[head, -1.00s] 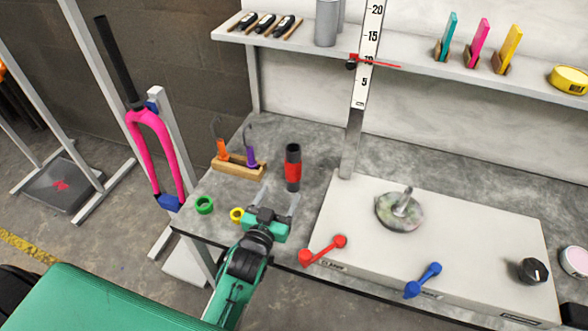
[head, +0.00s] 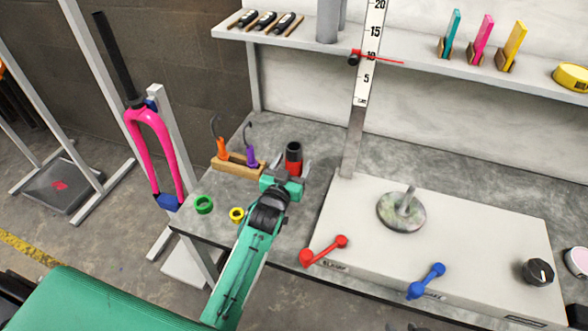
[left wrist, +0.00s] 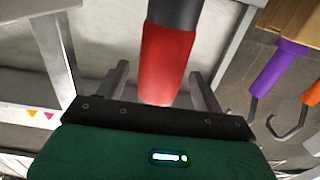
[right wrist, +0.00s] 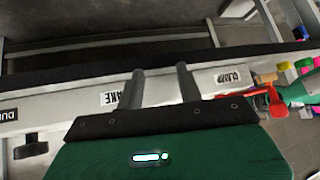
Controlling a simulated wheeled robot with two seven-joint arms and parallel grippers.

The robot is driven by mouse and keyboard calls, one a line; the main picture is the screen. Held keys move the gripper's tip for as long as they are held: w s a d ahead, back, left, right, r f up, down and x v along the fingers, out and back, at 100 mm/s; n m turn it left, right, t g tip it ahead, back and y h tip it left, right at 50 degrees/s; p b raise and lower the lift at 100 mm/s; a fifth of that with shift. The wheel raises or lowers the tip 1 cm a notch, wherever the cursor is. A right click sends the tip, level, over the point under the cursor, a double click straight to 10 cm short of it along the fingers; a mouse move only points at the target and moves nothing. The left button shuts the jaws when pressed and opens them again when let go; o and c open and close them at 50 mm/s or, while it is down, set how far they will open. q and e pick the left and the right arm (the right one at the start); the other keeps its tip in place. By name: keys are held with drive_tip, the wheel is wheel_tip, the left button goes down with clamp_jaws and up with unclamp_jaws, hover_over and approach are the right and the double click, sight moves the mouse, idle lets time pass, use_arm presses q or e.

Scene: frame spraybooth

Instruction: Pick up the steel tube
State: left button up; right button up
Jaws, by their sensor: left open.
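An upright tube (head: 294,150), black at the top with a red band below, stands on the grey bench; I take it for the steel tube. My left gripper (head: 289,168) is open at the near side of the tube. In the left wrist view the red part of the tube (left wrist: 166,58) shows between the two spread fingers (left wrist: 158,78), with a gap on each side. I cannot tell how far it reaches between them. My right gripper (right wrist: 160,82) is open and empty in the right wrist view, in front of the bench's front side.
A wooden holder (head: 238,169) with orange- and purple-handled hooks stands close left of the tube. Green (head: 204,204) and yellow (head: 237,215) rings lie near the left edge. A white box (head: 460,240) with red (head: 325,251) and blue (head: 427,281) levers and a ruler post (head: 355,140) are on the right.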

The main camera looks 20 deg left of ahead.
use_arm(q)
drive_tip(key=shift+w, duration=0.6)
drive_tip(key=c, duration=1.2)
drive_tip(key=shift+r, duration=0.1)
drive_tip(key=shift+c, duration=1.4)
